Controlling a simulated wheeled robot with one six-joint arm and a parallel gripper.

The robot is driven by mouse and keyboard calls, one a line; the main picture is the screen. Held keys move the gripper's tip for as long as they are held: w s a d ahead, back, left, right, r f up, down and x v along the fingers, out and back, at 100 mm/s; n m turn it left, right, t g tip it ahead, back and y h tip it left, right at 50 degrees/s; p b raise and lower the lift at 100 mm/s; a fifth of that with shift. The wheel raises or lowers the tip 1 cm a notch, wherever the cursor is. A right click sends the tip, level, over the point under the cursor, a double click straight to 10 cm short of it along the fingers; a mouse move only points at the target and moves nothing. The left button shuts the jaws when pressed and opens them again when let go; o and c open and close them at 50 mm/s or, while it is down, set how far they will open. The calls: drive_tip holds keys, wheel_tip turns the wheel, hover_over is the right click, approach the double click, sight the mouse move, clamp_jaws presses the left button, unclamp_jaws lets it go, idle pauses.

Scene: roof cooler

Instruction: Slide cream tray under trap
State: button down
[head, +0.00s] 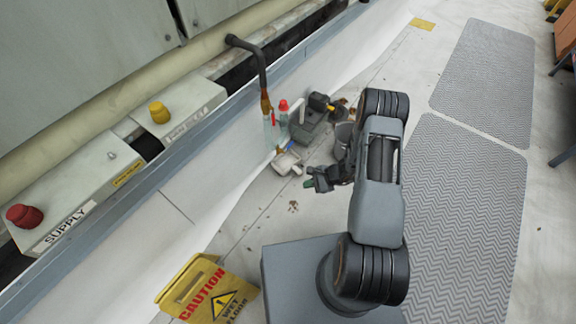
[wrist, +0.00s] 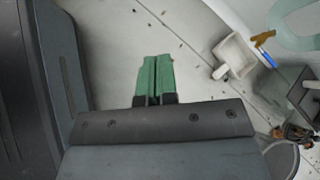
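A small cream tray (head: 286,162) with a short handle sits on the roof floor near the low wall. It also shows in the wrist view (wrist: 236,56), right of my fingers, and looks empty. A clear greenish trap (head: 269,133) stands by the wall beside the tray, below a dark pipe with a copper end. Part of its curved tube (wrist: 290,42) shows at the upper right of the wrist view. The tray lies close beside the trap. My gripper (head: 312,182) is low over the floor, near the tray but apart from it. Its green fingertips (wrist: 155,62) are together with nothing visible between them.
A grey unit (head: 310,128) stands behind the tray, with a grey bucket (head: 343,136) near it, partly hidden by my arm. A yellow caution sign (head: 210,292) stands at the front. Grey mats (head: 455,210) lie to the right. Floor left of the gripper is mostly clear.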

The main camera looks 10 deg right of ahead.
wheel_tip(320, 180, up, 16)
drive_tip(key=s+a+n+g+h+b, duration=0.1)
drive_tip(key=a+n+g+h+b, duration=0.15)
drive_tip(key=n, duration=0.55)
drive_tip(key=s+d+r+n+t+h+b, duration=0.2)
drive_tip(key=s+r+n+h+b, duration=0.2)
drive_tip(key=s+r+n+h, duration=0.3)
drive_tip(key=s+r+n, duration=0.1)
drive_tip(key=s+r, duration=0.3)
drive_tip(key=r, duration=0.2)
drive_tip(key=shift+s+d+n+t+b, duration=0.3)
drive_tip(key=shift+s+t, duration=0.05)
drive_tip(key=c, duration=1.8)
unclamp_jaws()
